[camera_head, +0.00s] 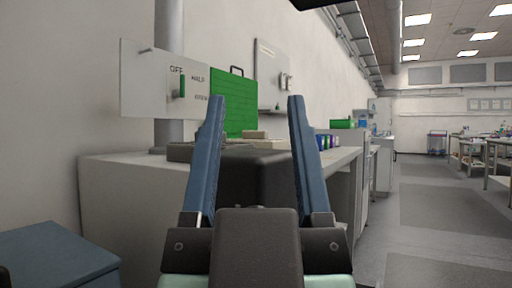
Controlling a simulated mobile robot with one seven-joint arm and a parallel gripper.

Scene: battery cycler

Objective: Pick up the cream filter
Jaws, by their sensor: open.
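My gripper (256,102) is open, its two blue fingers standing wide apart in front of the bench. Nothing is held between the fingertips. A small cream block (255,134), likely the cream filter, shows between the fingers and beyond them, on or behind a low dark grey unit (182,152) on the bench. Its lower part is partly hidden, and it is too small to make out clearly. A dark block (255,172) lies low between the fingers; I cannot tell what it belongs to.
The pale bench (130,190) runs along the left wall. A white panel (148,80) with a green switch and a green board (233,100) stand behind it. Small coloured items (325,141) sit at the bench's right. A blue-grey box (55,258) is lower left. The right aisle is clear.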

